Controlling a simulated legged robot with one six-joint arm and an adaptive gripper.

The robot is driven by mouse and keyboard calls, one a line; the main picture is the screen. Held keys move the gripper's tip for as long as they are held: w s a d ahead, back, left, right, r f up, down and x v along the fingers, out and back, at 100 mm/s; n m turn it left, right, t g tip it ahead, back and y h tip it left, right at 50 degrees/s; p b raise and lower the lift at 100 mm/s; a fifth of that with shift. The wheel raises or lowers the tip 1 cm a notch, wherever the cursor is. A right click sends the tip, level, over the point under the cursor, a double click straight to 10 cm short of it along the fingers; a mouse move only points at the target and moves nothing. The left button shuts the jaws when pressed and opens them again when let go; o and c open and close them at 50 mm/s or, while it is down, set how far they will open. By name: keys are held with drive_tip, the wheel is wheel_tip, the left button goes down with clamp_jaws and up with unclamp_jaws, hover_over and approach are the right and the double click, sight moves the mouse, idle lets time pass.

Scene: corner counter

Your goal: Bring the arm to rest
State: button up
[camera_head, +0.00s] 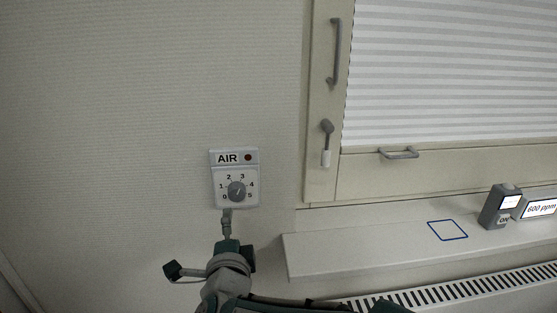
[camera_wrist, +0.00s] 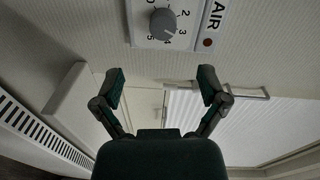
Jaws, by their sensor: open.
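My gripper (camera_wrist: 159,88) is open and empty in the wrist view, its two dark green fingers spread apart. In the head view my arm reaches up from the bottom, and its end (camera_head: 227,222) shows just below the AIR dial panel (camera_head: 217,201). The panel is white, on the wall, with a grey round knob (camera_head: 237,191), numbers from 0 to 5 and a dark red light. The knob also shows at the top of the wrist view (camera_wrist: 163,24), beyond the fingertips. I cannot tell from the head view whether the gripper touches the panel.
A window sill (camera_head: 330,250) runs to the right, with a blue square outline (camera_head: 447,230) on it. A grey device (camera_head: 500,207) stands by a "600 ppm" sign (camera_head: 540,208). A radiator grille (camera_head: 450,292) lies below. A window with handles (camera_head: 327,140) is above.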

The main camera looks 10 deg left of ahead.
drive_tip(key=s+d+n+g+y, duration=0.15)
drive_tip(key=d+n+g, duration=0.35)
drive_tip(key=d+n, duration=0.55)
drive_tip(key=s+d+f+n+g+h, duration=0.2)
drive_tip(key=s+d+g, duration=0.1)
drive_tip(key=s+d, duration=0.4)
drive_tip(key=s+d+f+n+g+h, duration=0.2)
drive_tip(key=s+d, duration=0.5)
drive_tip(key=d, duration=0.5)
drive_tip(key=shift+d+f+g+h, duration=0.35)
drive_tip(key=shift+g+h, duration=0.2)
drive_tip(key=shift+g, duration=0.15)
